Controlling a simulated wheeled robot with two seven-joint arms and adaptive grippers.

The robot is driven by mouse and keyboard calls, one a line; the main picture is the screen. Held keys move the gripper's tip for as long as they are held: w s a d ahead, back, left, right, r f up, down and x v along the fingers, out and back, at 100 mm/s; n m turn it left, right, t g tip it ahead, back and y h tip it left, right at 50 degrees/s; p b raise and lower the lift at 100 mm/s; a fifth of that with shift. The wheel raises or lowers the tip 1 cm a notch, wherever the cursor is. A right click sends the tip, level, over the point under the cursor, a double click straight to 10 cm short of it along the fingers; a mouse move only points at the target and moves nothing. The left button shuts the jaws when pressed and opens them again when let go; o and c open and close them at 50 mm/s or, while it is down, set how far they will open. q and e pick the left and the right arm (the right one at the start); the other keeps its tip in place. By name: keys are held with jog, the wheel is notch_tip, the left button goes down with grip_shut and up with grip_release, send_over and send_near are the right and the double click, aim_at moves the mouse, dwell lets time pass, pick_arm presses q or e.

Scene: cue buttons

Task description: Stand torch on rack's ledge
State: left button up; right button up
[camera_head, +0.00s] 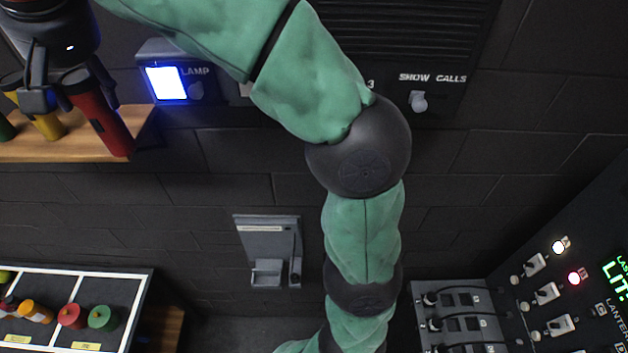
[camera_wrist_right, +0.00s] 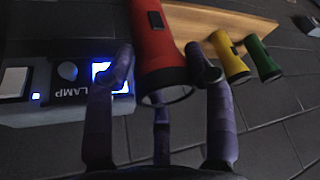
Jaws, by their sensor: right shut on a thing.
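My right gripper (camera_head: 62,88) reaches to the upper left of the head view and is shut on a red torch (camera_head: 100,122). In the right wrist view the red torch (camera_wrist_right: 160,40) sits between the fingers, its black-rimmed end toward the camera. The torch is tilted in the head view and overlaps the right part of a wooden ledge (camera_head: 85,148). I cannot tell whether it touches the ledge. A yellow torch (camera_wrist_right: 229,57) and a green torch (camera_wrist_right: 260,58) stand side by side at the ledge, beside the red one. My left gripper is not in view.
A lit lamp panel (camera_head: 168,82) with a knob is on the dark wall, right of the ledge. A white-divided tray (camera_head: 95,275) with several coloured items is at lower left. A grey wall fixture (camera_head: 268,238) is mid-view. A switch console (camera_head: 590,275) stands at right.

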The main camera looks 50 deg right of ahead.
aim_at(101, 101)
jog(key=f, duration=0.2)
jog(key=s+f, duration=0.1)
jog(key=shift+d+f, duration=0.2)
jog(key=shift+f, duration=0.2)
jog(key=w+d+f, duration=0.1)
jog(key=f, duration=1.4)
jog(key=w+d+f, duration=0.2)
jog(key=f, duration=1.3)
jog(key=w+d+f+n, duration=0.1)
jog(key=w+f, duration=0.1)
jog(key=f, duration=1.3)
jog(key=shift+d+f+y, duration=0.15)
jog(key=shift+d+y, duration=0.1)
jog(key=shift+y, duration=0.05)
jog(key=shift+a, duration=0.1)
